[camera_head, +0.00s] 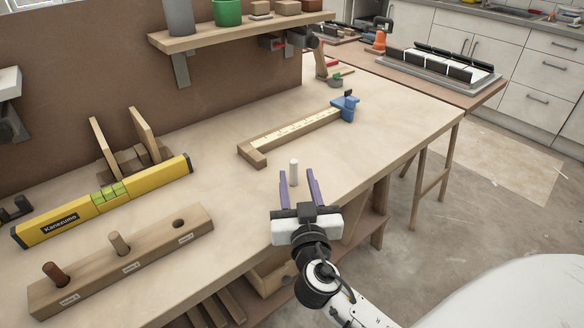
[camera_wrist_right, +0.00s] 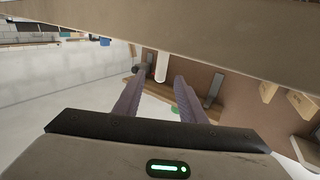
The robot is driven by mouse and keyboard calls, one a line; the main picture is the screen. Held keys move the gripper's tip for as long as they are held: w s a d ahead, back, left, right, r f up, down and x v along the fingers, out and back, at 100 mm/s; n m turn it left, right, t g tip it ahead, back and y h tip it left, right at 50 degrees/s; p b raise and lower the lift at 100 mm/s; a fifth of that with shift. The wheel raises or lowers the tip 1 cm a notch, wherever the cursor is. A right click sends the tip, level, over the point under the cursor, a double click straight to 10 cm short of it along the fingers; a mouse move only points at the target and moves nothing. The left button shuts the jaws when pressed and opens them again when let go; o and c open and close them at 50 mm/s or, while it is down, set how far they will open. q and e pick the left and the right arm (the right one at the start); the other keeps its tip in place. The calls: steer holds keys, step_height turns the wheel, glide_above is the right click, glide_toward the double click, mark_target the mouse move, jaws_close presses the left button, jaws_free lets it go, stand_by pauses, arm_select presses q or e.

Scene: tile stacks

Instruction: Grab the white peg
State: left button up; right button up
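The white peg (camera_head: 294,172) stands upright on the workbench near its front edge. My right gripper (camera_head: 297,176) is open, with its two purple fingers pointing at the peg. The peg lines up with the gap between the fingertips, at about their tips. In the right wrist view the peg (camera_wrist_right: 161,66) shows between the tips of the open fingers (camera_wrist_right: 159,78), and no finger visibly touches it. My left gripper is not in view.
A wooden block (camera_head: 140,262) at front left holds a brown peg (camera_head: 55,271) and a tan peg (camera_head: 119,243), with an empty hole at right. A yellow level (camera_head: 140,187) lies behind it. A wooden rule with a blue clamp (camera_head: 345,106) lies behind the white peg.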

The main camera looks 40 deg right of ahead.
mark_target(294, 169)
steer(key=p+x, duration=0.1)
steer(key=x, duration=0.4)
steer(key=shift+w+d+f, duration=0.15)
steer(key=shift+w+d, duration=0.05)
steer(key=shift+w, duration=0.15)
jaws_close()
